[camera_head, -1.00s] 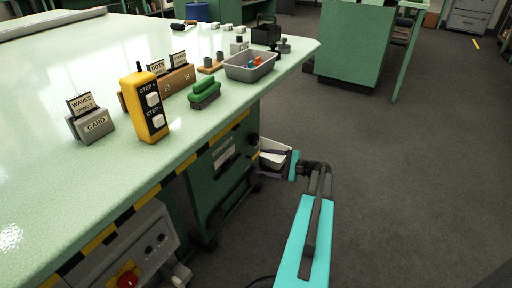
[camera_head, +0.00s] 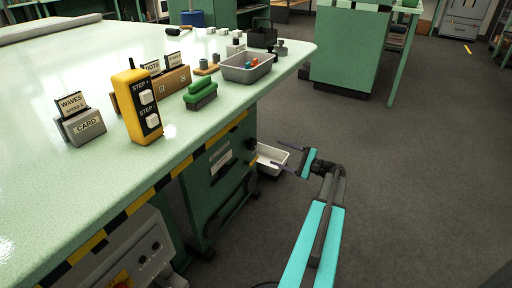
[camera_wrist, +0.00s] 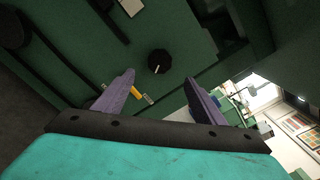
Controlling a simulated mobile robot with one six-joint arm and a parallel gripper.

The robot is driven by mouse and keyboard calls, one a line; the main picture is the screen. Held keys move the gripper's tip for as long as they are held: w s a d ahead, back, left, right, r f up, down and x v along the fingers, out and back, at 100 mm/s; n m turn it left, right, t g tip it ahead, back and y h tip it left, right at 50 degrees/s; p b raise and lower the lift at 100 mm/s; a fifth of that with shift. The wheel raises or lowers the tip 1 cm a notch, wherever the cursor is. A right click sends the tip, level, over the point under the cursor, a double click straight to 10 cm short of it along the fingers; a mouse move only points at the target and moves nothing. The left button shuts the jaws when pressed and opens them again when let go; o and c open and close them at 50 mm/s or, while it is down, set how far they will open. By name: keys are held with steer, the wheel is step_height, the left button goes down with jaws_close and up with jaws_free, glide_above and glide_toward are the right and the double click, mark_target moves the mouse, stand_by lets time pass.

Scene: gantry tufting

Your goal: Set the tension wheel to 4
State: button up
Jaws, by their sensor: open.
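A round black knob (camera_wrist: 160,62) with a white mark, which looks like the tension wheel, sits on the green cabinet face in the wrist view. Its number setting is too small to read. In the head view the knob (camera_head: 252,144) shows small at the cabinet's right end, under the table edge. My gripper (camera_head: 281,154) is open and empty, to the right of the cabinet and apart from it. In the wrist view its two purple fingers (camera_wrist: 158,86) are spread, with the knob beyond them and between their tips.
A yellow pointer (camera_wrist: 136,92) shows near the left finger. A white bin (camera_head: 270,158) stands behind my gripper beside the cabinet. The table (camera_head: 60,205) overhangs with a striped edge and carries a yellow pendant (camera_head: 136,105) and a grey tray (camera_head: 240,72).

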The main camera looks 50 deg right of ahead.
mark_target(254, 145)
steer(key=b+x, duration=0.4)
steer(key=x, duration=0.8)
steer(key=shift+w+a, duration=0.1)
steer(key=shift+w, duration=0.25)
steer(key=c, duration=1.1)
steer(key=shift+o, duration=0.2)
steer(key=p, duration=0.2)
steer(key=m+p, duration=0.1)
steer(key=p, duration=0.1)
steer(key=shift+r+m, duration=0.3)
steer(key=m+p, duration=0.3)
steer(key=p, duration=0.4)
steer(key=m+p, duration=0.3)
steer(key=p, duration=0.3)
steer(key=shift+m, duration=0.3)
steer(key=shift+f+m+p, duration=0.15)
steer(key=shift+m+p, duration=0.45)
steer(key=shift+p, duration=0.45)
steer(key=shift+f+m+p, duration=0.15)
steer(key=shift+m+p, duration=0.15)
steer(key=shift+p, duration=0.05)
